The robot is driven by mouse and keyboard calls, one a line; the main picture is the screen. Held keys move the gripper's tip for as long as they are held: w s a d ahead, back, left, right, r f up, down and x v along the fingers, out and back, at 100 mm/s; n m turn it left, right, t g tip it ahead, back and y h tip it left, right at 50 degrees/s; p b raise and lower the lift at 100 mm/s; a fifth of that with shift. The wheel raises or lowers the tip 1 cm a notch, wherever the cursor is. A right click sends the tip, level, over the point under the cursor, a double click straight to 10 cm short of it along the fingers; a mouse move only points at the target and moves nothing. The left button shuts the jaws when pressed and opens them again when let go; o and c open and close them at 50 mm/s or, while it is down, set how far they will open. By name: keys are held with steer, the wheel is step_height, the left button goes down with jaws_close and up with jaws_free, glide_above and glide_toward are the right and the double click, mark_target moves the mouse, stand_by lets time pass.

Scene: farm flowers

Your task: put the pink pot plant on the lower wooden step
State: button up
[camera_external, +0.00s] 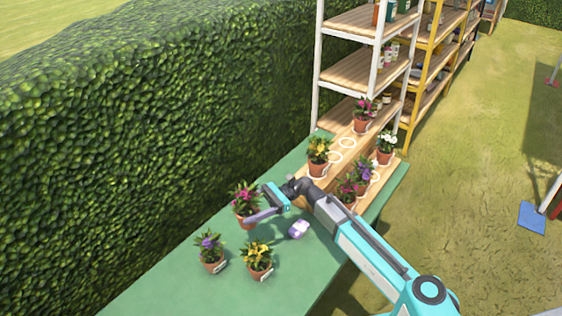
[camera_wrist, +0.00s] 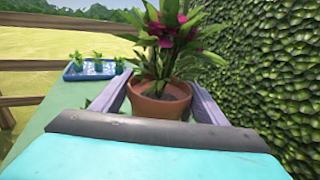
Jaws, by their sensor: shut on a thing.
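The pink pot plant (camera_external: 244,198) has dark pink flowers, green leaves and a terracotta pot. My gripper (camera_external: 256,213) is shut on its pot at the left side of the green table. In the wrist view the pot (camera_wrist: 160,104) stands upright between the two fingers of my gripper (camera_wrist: 158,98). I cannot tell whether the pot touches the table. The lower wooden step (camera_external: 391,166) is at the table's right end, in front of the upper step (camera_external: 345,139). It holds a white, a purple and a pink plant; my arm hides part of it.
A purple plant (camera_external: 209,246) and a yellow plant (camera_external: 257,255) stand near the held pot. A small purple-white object (camera_external: 299,228) lies on the table (camera_external: 185,285). The upper step holds a yellow plant (camera_external: 318,152) and a pink one (camera_external: 362,112). A hedge borders the left; shelves stand behind.

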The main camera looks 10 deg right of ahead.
mark_target(246, 214)
steer(key=shift+r, duration=0.5)
steer(key=shift+r, duration=0.1)
stand_by(0.5)
step_height(246, 214, up, 11)
steer(key=w+d+m+t+b, duration=0.1)
steer(key=w+d+m+t, duration=0.15)
steer(key=w+d, duration=0.5)
steer(key=w+d+m+t+y+b, duration=0.15)
steer(key=w+d+t, duration=0.25)
steer(key=d, duration=0.7)
steer(key=w+d+m+t+h, duration=0.1)
steer(key=w+d+m+t, duration=0.3)
steer(key=d, duration=0.5)
steer(key=w+d+m+t+h+b, duration=0.1)
steer(key=w+d+m+t+h, duration=0.2)
steer(key=d, duration=1.3)
steer(key=d+m+t+h+b, duration=0.15)
steer(key=d+t, duration=0.45)
steer(key=d, duration=1)
step_height(246, 214, down, 21)
steer(key=shift+m, duration=0.45)
